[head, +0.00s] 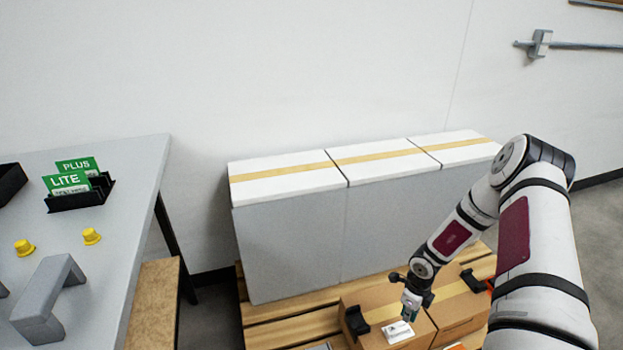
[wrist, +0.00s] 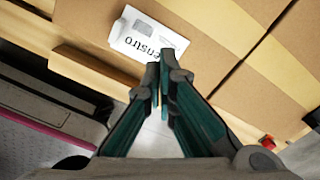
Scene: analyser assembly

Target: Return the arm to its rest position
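My arm reaches down from the right side of the head view. My gripper (head: 410,308) hangs above the cardboard boxes on the pallet, close over a white label (head: 397,332). In the wrist view, the two teal fingers of my gripper (wrist: 159,84) come together at their dark tips, with nothing visible held between them. The label (wrist: 148,42), with dark print, lies on a brown box (wrist: 215,30) just beyond the fingertips. Whether the tips touch the box cannot be told.
Large boxes with white tops (head: 285,165) stand behind on the wooden pallet (head: 262,312). At left, a grey table (head: 120,185) holds a black holder with green cards (head: 68,181), yellow knobs (head: 91,236) and a grey bracket (head: 45,298). A wooden bench (head: 153,300) stands beside it.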

